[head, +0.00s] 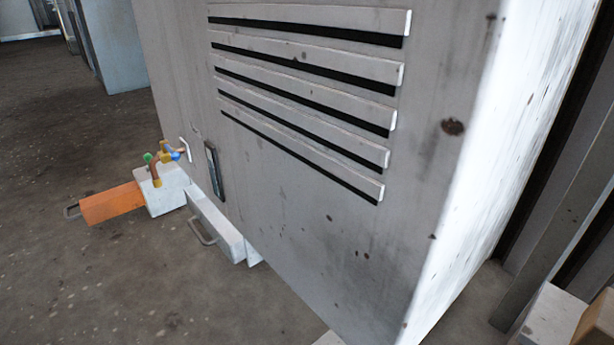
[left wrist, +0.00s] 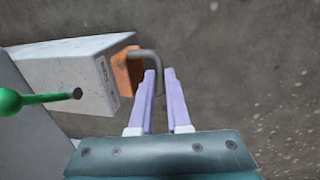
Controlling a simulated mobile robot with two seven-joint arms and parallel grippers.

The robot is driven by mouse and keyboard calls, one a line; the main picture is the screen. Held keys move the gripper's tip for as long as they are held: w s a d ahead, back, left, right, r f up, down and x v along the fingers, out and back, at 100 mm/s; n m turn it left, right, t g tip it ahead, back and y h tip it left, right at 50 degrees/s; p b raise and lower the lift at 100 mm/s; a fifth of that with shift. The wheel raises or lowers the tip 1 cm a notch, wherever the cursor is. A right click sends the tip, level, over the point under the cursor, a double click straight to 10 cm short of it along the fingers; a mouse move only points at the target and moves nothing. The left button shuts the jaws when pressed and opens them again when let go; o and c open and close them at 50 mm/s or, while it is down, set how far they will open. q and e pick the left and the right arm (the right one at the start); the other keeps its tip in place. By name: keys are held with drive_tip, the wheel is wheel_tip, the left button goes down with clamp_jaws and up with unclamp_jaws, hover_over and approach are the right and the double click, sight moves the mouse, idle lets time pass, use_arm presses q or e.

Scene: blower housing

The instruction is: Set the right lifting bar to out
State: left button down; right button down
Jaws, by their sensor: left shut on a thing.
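In the left wrist view my left gripper (left wrist: 160,73) has its two pale purple fingers close together around a bent grey handle (left wrist: 146,53). The handle is fixed to an orange bar (left wrist: 124,72), whose short visible part sticks out of a white box-shaped sleeve (left wrist: 65,67). In the head view a long orange bar (head: 112,204) stands out of a white block at the lower left, with a handle (head: 71,211) at its end. I cannot tell whether this is the bar in the wrist view. Neither gripper shows in the head view.
The grey housing (head: 290,175) with louvres fills the middle of the head view. A cluster of coloured knobs (head: 165,154) sits above the white block. A second handle (head: 203,230) is on a low white beam. A green rod (left wrist: 35,98) is near the sleeve. Floor at left is clear.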

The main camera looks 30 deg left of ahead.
use_arm(q)
drive_tip(key=s+a+p, duration=0.2)
drive_tip(key=s+p, duration=0.1)
drive_tip(key=s, duration=0.3)
drive_tip(key=s+a+p, duration=0.3)
drive_tip(key=s, duration=0.4)
drive_tip(key=shift+s+a, duration=0.15)
drive_tip(key=shift+a, duration=0.1)
drive_tip(key=c, duration=0.9)
unclamp_jaws()
drive_tip(key=shift+s, duration=0.2)
drive_tip(key=shift+w, duration=0.15)
drive_tip(key=shift+r, duration=0.1)
